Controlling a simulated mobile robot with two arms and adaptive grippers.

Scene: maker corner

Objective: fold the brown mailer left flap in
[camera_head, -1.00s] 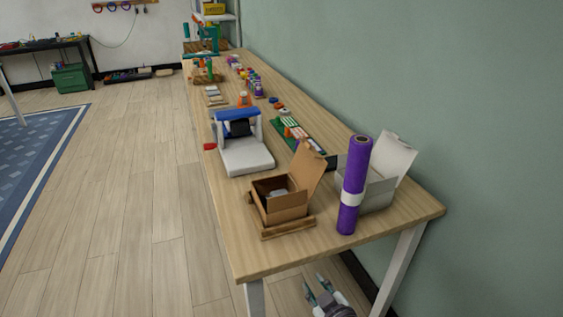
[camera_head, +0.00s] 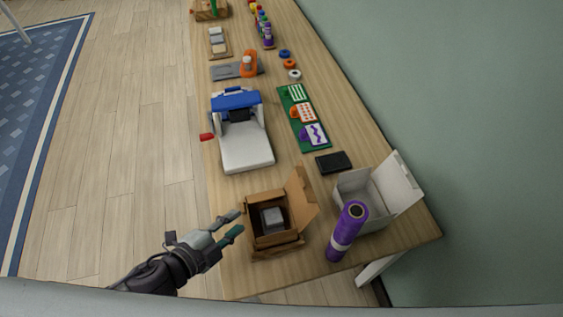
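The brown mailer (camera_head: 273,241) is an open cardboard box near the front end of the table, on a wooden base. Its tall lid flap (camera_head: 302,196) stands up at the right. A narrow flap (camera_head: 248,221) shows at its left side. A grey block (camera_head: 272,218) lies inside. My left gripper (camera_head: 238,224) is open, its two fingers pointing right, close to the left side of the mailer. I cannot tell whether a fingertip touches it. My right gripper is out of view.
A purple roll (camera_head: 346,232) stands right of the mailer, before an open white box (camera_head: 376,197). A black wallet-like item (camera_head: 333,162) and a white-and-blue press (camera_head: 243,145) lie behind.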

